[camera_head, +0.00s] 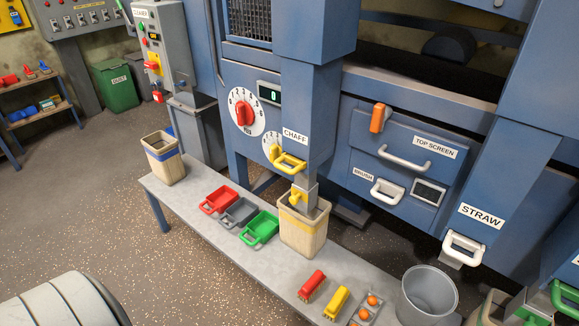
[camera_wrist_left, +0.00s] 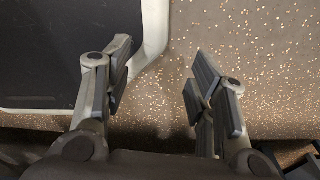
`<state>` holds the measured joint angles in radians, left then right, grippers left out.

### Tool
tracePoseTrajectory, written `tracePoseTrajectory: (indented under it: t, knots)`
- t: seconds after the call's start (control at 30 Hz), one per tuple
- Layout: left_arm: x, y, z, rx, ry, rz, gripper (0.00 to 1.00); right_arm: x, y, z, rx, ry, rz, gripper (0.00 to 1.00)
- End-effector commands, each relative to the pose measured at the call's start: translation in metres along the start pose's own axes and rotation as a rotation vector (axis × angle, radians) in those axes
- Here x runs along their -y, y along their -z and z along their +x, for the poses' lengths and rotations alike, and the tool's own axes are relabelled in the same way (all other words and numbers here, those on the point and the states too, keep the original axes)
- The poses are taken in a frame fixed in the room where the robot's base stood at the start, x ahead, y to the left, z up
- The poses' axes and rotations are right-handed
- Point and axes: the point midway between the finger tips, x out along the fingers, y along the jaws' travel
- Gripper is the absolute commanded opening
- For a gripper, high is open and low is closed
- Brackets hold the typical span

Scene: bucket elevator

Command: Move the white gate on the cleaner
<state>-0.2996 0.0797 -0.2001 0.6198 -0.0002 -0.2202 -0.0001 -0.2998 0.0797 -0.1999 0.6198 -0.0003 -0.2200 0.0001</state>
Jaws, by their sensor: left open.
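A white gate handle (camera_head: 463,247) sits on the blue chute under the STRAW label, at the right of the head view. A yellow gate handle (camera_head: 289,163) sits under the CHAFF label further left. A green handle (camera_head: 565,297) is cut off at the right edge. White handles also show on the TOP SCREEN panel (camera_head: 404,158) and the BRUSH panel (camera_head: 387,192). My left gripper (camera_wrist_left: 158,62) is open and empty in the left wrist view, above the speckled floor and a dark panel with a pale rim. It is not in the head view. My right gripper is not in view.
A grey bench (camera_head: 215,247) runs before the machine. It holds red, grey and green scoops, a tan bucket (camera_head: 303,228), brushes and a tray of orange balls. A grey bucket (camera_head: 427,295) stands below the straw chute.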

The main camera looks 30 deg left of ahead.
Motion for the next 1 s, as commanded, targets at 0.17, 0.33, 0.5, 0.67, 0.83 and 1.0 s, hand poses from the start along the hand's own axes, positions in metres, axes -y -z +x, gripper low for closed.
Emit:
tracePoseTrajectory:
  t: [0.17,0.33,0.5,0.67,0.83,1.0]
  knots:
    - [0.000,0.000,0.000,0.000,0.000,0.000,0.52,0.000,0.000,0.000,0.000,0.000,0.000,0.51]
    - [0.000,0.000,0.000,0.000,0.000,0.000,0.52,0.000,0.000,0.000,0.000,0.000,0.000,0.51]
    - [0.003,0.019,0.000,-0.038,0.009,0.013,0.37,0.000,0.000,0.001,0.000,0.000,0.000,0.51]
    - [0.027,0.131,-0.013,-0.254,0.088,0.113,0.37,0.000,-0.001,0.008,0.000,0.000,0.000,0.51]
    - [0.086,0.293,-0.083,-0.576,0.312,0.288,0.37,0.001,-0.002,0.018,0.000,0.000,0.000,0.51]
    - [0.156,0.409,-0.201,-0.816,0.635,0.456,0.37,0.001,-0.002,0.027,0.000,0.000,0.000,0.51]
